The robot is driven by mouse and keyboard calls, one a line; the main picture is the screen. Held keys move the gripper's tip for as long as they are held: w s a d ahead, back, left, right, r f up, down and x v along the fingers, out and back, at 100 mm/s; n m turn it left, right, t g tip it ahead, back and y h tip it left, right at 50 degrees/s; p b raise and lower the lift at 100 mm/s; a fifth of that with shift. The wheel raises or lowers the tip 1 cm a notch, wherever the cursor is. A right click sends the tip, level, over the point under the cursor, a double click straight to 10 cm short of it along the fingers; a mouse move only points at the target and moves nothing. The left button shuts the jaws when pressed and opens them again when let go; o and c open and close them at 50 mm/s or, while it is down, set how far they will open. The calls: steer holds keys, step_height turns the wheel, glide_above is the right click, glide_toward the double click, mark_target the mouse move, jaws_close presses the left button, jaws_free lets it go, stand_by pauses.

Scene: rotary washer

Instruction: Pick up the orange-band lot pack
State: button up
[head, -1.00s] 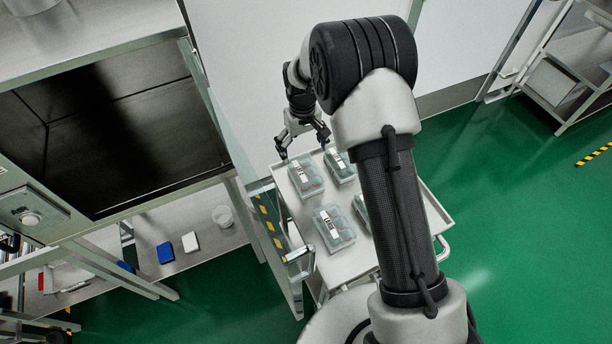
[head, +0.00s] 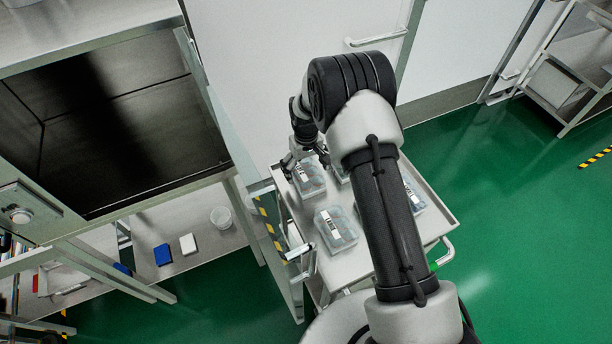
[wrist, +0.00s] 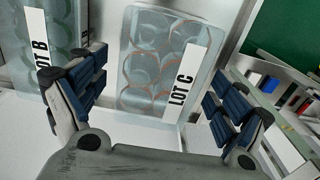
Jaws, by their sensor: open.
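The pack labelled LOT C (wrist: 150,65) is clear plastic with several round items that show orange rings. It lies between the spread fingers of my gripper (wrist: 155,95) in the wrist view. I cannot tell whether either finger touches it. In the head view my gripper (head: 306,160) is low over the back left pack (head: 309,182), which appears to be this one. A pack labelled LOT B (wrist: 28,45) lies to its left in the wrist view, close to the left finger, and shows greenish items.
The packs lie on a pale cart tray (head: 352,262). Other packs there include one nearer the front (head: 338,230) and one at the right (head: 413,198), partly behind my arm. An open door frame (head: 268,215) stands close to the tray's left side. Green floor is clear to the right.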

steer(key=shift+r, duration=0.1)
steer(key=shift+c, duration=0.5)
steer(key=c, duration=1.2)
